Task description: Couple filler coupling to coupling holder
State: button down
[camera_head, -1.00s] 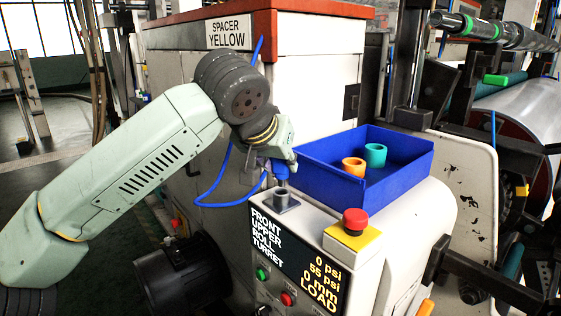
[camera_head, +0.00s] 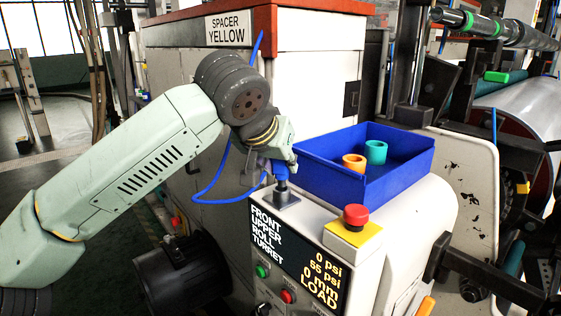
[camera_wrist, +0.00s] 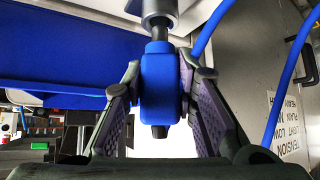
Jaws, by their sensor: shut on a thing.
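The blue filler coupling (camera_wrist: 160,85) is between the two fingers of my gripper (camera_wrist: 163,105), which is shut on it. In the wrist view its dark tip points at the grey cylindrical coupling holder (camera_wrist: 160,10) and meets its mouth; how far it is seated I cannot tell. In the head view my gripper (camera_head: 281,158) is above the holder (camera_head: 286,198), a grey piece on the machine's top corner. The coupling (camera_head: 281,172) stands about upright over it, with a dark neck between. The fingers are partly hidden there.
A blue tray (camera_head: 405,185) with an orange ring (camera_head: 354,162) and a teal ring (camera_head: 376,152) lies behind the holder. A red emergency button (camera_head: 355,215) on a yellow block sits to the right. A blue hose (camera_head: 205,200) loops beside my arm.

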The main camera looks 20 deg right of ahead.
jog(key=shift+f+b, duration=0.9)
jog(key=shift+f, duration=0.3)
jog(key=c, duration=1.2)
grip_release()
jog(key=v, duration=1.2)
jog(key=shift+s+r, duration=0.1)
